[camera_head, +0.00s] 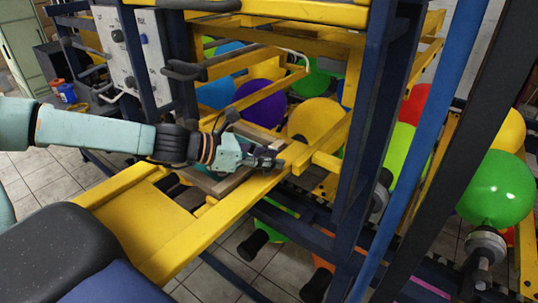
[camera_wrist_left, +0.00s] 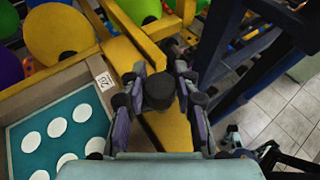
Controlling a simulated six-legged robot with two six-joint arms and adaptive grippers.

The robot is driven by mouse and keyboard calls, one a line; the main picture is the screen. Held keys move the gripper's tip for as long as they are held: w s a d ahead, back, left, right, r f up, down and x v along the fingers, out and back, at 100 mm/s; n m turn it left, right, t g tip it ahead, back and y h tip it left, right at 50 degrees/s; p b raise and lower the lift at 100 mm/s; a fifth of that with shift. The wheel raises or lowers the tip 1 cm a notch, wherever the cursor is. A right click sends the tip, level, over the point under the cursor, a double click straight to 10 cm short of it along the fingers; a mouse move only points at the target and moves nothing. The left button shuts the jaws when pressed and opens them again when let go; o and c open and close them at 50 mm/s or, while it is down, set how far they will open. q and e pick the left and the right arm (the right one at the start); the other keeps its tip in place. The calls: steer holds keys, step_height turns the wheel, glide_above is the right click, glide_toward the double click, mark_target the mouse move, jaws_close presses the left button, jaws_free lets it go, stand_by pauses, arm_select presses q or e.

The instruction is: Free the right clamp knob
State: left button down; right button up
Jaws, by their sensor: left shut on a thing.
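My left gripper (camera_head: 266,160) reaches in from the left over the yellow beam at the edge of the printing frame. In the left wrist view its two fingers (camera_wrist_left: 159,93) stand on either side of a round black clamp knob (camera_wrist_left: 158,90), and they are shut on it. The knob sits over the yellow beam (camera_wrist_left: 172,128), beside the wooden-edged printing screen (camera_wrist_left: 62,90). In the head view the gripper hides the knob. My right gripper is in neither view.
The screen carries a teal panel (camera_wrist_left: 85,112) with several white circles. Dark blue posts (camera_head: 362,150) rise just right of the gripper. Several balloons, including a yellow one (camera_head: 316,118), hang behind the frame. A control panel (camera_head: 133,50) stands at the upper left.

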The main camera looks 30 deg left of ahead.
arm_select(q)
steer(key=m+g+h, duration=0.1)
steer(key=m+g+h+b, duration=0.1)
steer(key=m+g+b, duration=0.1)
steer(key=shift+w+a+f+h, duration=0.15)
steer(key=shift+f+h, duration=0.1)
steer(key=shift+h, duration=0.15)
steer(key=m+g+h+b, duration=0.1)
steer(key=m+g+b, duration=0.2)
steer(key=shift+h+b, duration=0.4)
steer(key=shift+r+m+g+b, duration=0.1)
steer(key=shift+m+g+b, duration=0.4)
steer(key=shift+m+g, duration=0.25)
steer(key=shift+r+m+g+h+b, duration=0.1)
steer(key=shift+m+g+h+b, duration=0.25)
steer(key=shift+m+g, duration=0.4)
steer(key=shift+r, duration=0.1)
steer(key=c, duration=1.4)
jaws_free()
steer(key=shift+c, duration=0.2)
steer(key=o, duration=0.5)
steer(key=shift+s, duration=0.2)
steer(key=shift+c, duration=0.2)
